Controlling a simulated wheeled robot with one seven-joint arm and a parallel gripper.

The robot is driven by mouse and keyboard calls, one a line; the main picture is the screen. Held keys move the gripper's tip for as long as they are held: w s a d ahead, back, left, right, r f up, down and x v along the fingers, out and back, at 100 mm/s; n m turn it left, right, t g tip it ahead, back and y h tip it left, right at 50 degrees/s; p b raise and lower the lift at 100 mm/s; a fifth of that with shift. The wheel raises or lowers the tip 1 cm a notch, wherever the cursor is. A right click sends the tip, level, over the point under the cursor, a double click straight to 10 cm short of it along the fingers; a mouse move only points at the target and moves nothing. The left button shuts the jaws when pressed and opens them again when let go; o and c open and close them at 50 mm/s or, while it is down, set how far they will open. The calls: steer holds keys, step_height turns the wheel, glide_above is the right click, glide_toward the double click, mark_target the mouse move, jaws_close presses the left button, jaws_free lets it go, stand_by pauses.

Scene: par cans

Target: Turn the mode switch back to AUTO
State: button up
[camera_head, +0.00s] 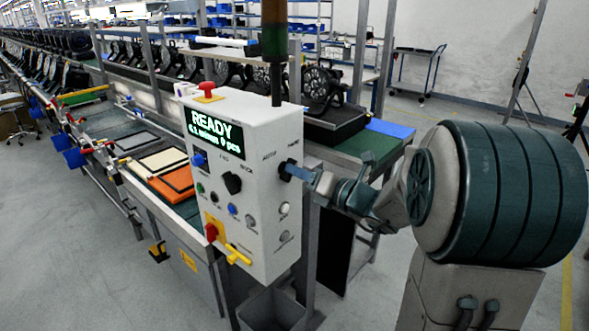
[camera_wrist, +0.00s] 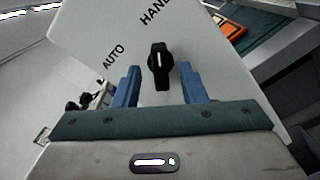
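The mode switch is a black knob (camera_wrist: 160,62) on the side face of a white control box (camera_head: 262,215). In the wrist view its long bar stands nearly upright, its upper end towards the cut-off HAND label; the AUTO label lies to its left. In the head view the knob (camera_head: 284,172) is partly hidden by my gripper. My gripper (camera_wrist: 160,72) is open, one blue finger on each side of the knob with visible gaps. In the head view my gripper (camera_head: 300,172) reaches the box's side face from the right.
The box's front has a READY display (camera_head: 216,136), a red button on top (camera_head: 207,90) and several other buttons. A yellow handle (camera_head: 238,254) sticks out low on the front. A conveyor line with an orange tray (camera_head: 170,184) runs to the left.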

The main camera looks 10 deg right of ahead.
steer(key=shift+x, duration=1.05)
jaws_close()
